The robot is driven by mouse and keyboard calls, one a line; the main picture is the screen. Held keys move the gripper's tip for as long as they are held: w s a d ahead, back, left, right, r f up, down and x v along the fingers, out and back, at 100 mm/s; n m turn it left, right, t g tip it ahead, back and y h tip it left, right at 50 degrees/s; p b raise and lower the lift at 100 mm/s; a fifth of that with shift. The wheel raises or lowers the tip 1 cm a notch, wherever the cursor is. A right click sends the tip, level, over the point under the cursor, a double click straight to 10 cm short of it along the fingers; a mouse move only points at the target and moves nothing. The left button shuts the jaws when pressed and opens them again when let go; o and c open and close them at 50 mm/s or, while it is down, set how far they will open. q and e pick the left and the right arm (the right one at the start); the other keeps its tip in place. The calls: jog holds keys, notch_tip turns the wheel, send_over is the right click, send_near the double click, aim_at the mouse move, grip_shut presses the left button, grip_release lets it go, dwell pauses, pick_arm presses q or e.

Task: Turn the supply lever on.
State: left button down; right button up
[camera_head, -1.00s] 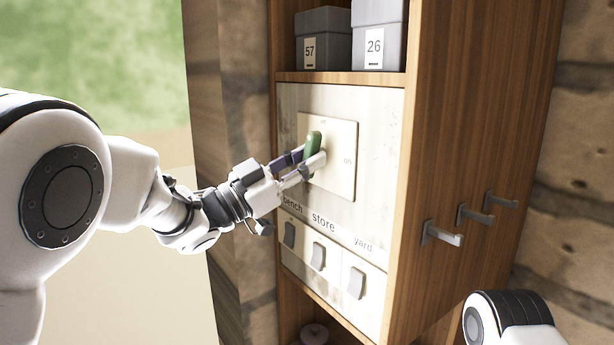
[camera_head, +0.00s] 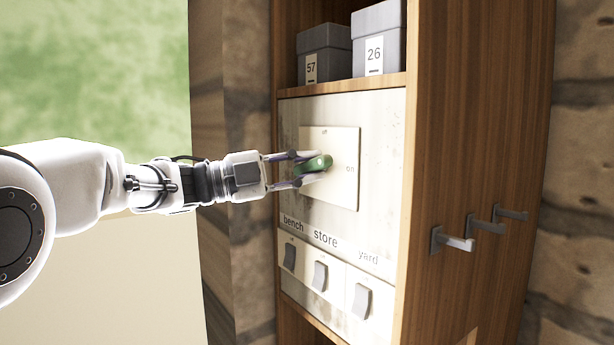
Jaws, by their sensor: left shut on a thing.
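The supply lever (camera_head: 319,161) has a green handle on a cream plate (camera_head: 345,193) fixed to the cabinet panel. The plate is marked "off" at the top and "on" at the right. The lever's pivot is partly hidden by the handle and fingers. My right gripper does not show.
Below the plate are three grey rocker switches labelled bench (camera_head: 290,256), store (camera_head: 320,276) and yard (camera_head: 361,301). Grey boxes 57 (camera_head: 325,54) and 26 (camera_head: 379,38) stand on the shelf above. Metal hooks (camera_head: 453,242) stick out of the cabinet's right side.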

pick_arm(q)
jog(key=shift+r+m+g+y, duration=0.1)
jog(key=shift+m+g+y, duration=0.4)
jog(key=shift+m, duration=1.2)
jog(key=shift+b, duration=0.3)
jog(key=c, duration=1)
grip_release()
jog(key=shift+c, duration=0.2)
jog(key=v, duration=1.2)
jog(key=shift+s+d+r, duration=0.1)
jog(key=shift+s, duration=0.05)
